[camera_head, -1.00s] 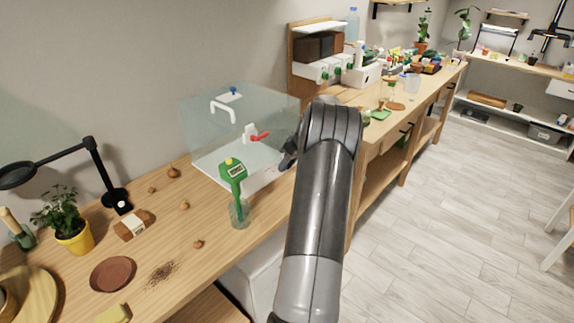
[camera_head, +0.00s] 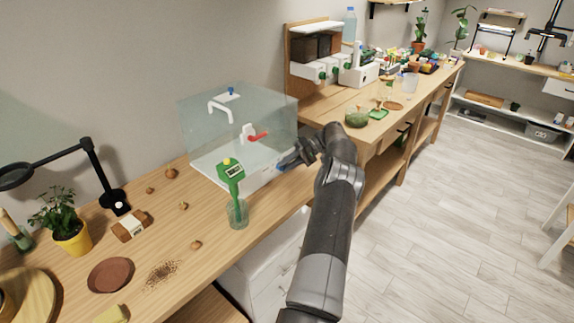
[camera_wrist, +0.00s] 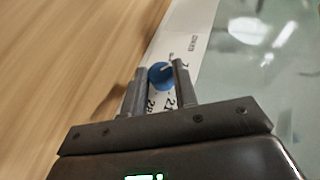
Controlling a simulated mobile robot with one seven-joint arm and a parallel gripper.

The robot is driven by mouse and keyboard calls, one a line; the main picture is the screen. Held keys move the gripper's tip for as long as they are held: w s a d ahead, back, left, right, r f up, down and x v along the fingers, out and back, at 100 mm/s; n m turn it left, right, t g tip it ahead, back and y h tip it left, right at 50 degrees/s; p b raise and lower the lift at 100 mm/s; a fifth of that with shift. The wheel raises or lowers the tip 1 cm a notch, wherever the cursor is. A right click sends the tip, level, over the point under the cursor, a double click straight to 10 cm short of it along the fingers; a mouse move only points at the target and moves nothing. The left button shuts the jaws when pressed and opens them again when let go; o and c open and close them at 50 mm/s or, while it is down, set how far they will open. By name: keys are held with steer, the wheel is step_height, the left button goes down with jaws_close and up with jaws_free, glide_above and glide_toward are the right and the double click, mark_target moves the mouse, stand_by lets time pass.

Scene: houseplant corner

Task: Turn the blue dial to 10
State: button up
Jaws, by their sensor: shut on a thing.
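The blue dial (camera_wrist: 161,77) sits on a white panel strip (camera_wrist: 193,44) with dark printed numbers around it. A pale pointer or mark shows at the dial's top edge in the wrist view. My gripper (camera_wrist: 159,70) has one finger on each side of the dial and is shut on it. Numbers near the fingers are partly covered, and I cannot read the setting surely. In the head view my gripper (camera_head: 286,164) reaches the front lower right edge of the clear box (camera_head: 215,135); the dial is not clearly visible there.
A green meter (camera_head: 232,172) stands in a glass left of my gripper. A red-handled tap (camera_head: 256,136) shows at the clear box. A lamp (camera_head: 90,165), potted plant (camera_head: 70,235) and brown saucer (camera_head: 110,274) stand at the left. Open floor lies at right.

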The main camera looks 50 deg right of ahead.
steer(key=shift+d+f+y, duration=0.1)
steer(key=shift+f+y, duration=0.05)
steer(key=shift+y, duration=0.45)
steer(key=shift+m, duration=0.3)
steer(key=o, duration=1)
steer(key=shift+r, duration=0.5)
step_height(320, 180, up, 3)
steer(key=shift+w, duration=0.1)
steer(key=o, duration=0.4)
steer(key=shift+s+d+r, duration=0.25)
steer(key=shift+s+r, duration=0.4)
steer(key=shift+s, duration=0.2)
steer(key=s+r, duration=0.2)
steer(key=s, duration=0.1)
steer(key=s+d+r, duration=0.1)
steer(key=s, duration=0.2)
steer(key=s+d+r, duration=0.1)
steer(key=s+r, duration=0.1)
steer(key=s, duration=0.1)
steer(key=shift+s+r, duration=0.35)
steer(key=shift+s, duration=0.05)
steer(key=c, duration=0.4)
